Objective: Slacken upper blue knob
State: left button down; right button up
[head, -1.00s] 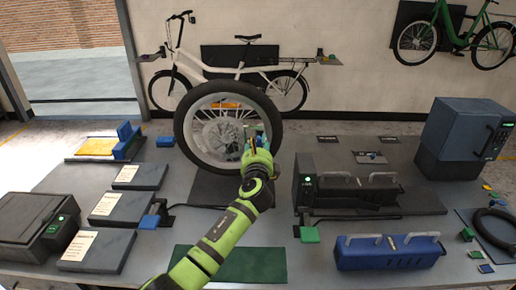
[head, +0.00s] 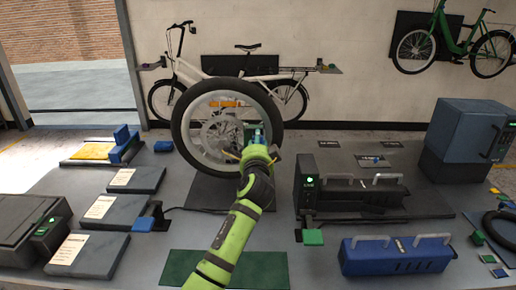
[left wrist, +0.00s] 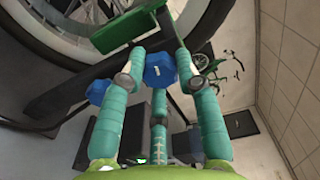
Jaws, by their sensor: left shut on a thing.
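The upper blue knob (left wrist: 158,70) is a faceted knob with a small white mark, below a green bracket (left wrist: 128,34) beside the wheel (left wrist: 62,22). My left gripper (left wrist: 166,72) has its teal fingers around this knob and is shut on it. A second blue knob (left wrist: 98,92) sits to the left, outside the fingers. In the head view my left gripper (head: 256,146) is at the right lower part of the upright wheel (head: 178,130) and mostly hides the knobs. My right gripper is not in view.
The wheel stands on a grey bench with a dark mat. Grey boxes (head: 135,180) with labels lie to the left. A black device (head: 350,190) and a blue case (head: 396,258) stand to the right. A green mat (head: 222,268) lies in front.

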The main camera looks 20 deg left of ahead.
pick_arm(q)
jog(key=shift+n+b, duration=2.1)
jog(key=shift+n, duration=2.5)
jog(key=c, duration=0.9)
grip_release()
jog(key=shift+a, duration=0.1)
jog(key=v, duration=0.7)
jog(key=shift+s, duration=0.3)
